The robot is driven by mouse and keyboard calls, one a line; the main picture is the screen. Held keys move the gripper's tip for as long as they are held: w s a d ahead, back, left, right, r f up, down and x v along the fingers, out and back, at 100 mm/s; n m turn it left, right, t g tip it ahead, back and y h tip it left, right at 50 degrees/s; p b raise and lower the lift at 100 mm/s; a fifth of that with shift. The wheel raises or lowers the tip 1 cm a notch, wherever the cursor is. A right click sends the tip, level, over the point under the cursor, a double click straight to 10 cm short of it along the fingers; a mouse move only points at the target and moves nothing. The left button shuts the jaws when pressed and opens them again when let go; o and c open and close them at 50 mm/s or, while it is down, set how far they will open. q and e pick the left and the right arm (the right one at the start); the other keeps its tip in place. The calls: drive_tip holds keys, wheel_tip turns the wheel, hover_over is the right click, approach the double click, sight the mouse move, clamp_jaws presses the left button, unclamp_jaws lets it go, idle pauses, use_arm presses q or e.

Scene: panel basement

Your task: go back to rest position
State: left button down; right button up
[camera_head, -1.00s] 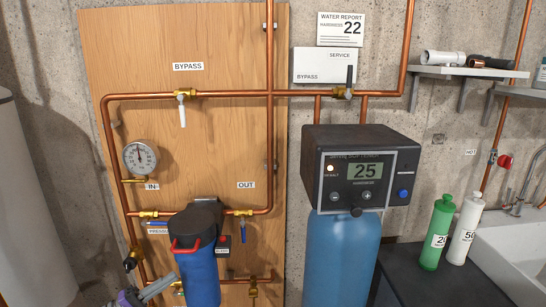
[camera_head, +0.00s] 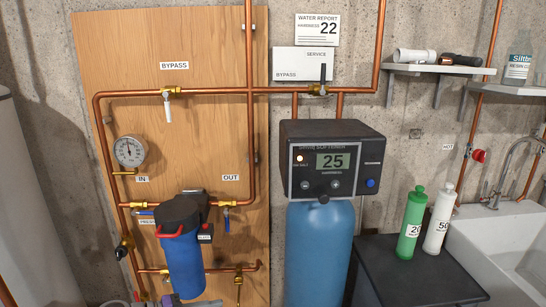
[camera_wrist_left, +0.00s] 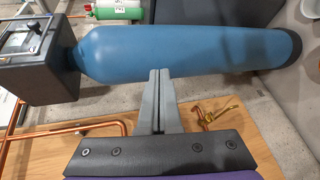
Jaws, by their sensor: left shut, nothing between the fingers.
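My left gripper (camera_wrist_left: 159,75) is shut and empty, its two grey fingers together in the left wrist view. Beyond the fingertips lies the blue softener tank (camera_wrist_left: 190,48). I cannot tell the exact gap, but nothing is held. In the head view only a small grey and purple part of my left arm shows at the bottom edge, below the blue filter housing (camera_head: 183,265); the fingertips are not clear there. My right gripper is in neither view.
The softener head (camera_head: 333,160) reads 25 above its tank (camera_head: 320,250). Copper pipes (camera_head: 210,91) cross the wooden board (camera_head: 215,50). A green bottle (camera_head: 411,222) and white bottle (camera_head: 438,220) stand on the dark cabinet (camera_head: 420,275) beside the sink (camera_head: 500,240).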

use_arm(q)
drive_tip(key=s+d+f+m+g+y, duration=0.1)
drive_tip(key=s+d+f+g+y, duration=0.2)
drive_tip(key=s, duration=0.4)
drive_tip(key=s+a+f+m+y, duration=0.3)
drive_tip(key=s+y, duration=0.2)
drive_tip(key=s, duration=0.6)
drive_tip(key=s+a+f+m+y, duration=0.25)
drive_tip(key=s+f+y, duration=0.2)
drive_tip(key=s, duration=0.75)
drive_tip(key=w+r+t+p, duration=0.1)
drive_tip(key=w+r+p, duration=0.2)
drive_tip(key=r+p, duration=1)
wheel_tip(320, 180, up, 2)
drive_tip(key=shift+d+r, duration=0.15)
drive_tip(key=shift+d, duration=0.05)
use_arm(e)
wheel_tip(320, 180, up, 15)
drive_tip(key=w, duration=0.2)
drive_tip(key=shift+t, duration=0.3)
use_arm(q)
drive_tip(key=shift+s+m+y, duration=0.2)
drive_tip(key=shift+m+y, duration=0.05)
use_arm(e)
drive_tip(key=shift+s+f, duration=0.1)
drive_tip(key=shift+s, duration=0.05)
use_arm(q)
drive_tip(key=shift+w, duration=0.1)
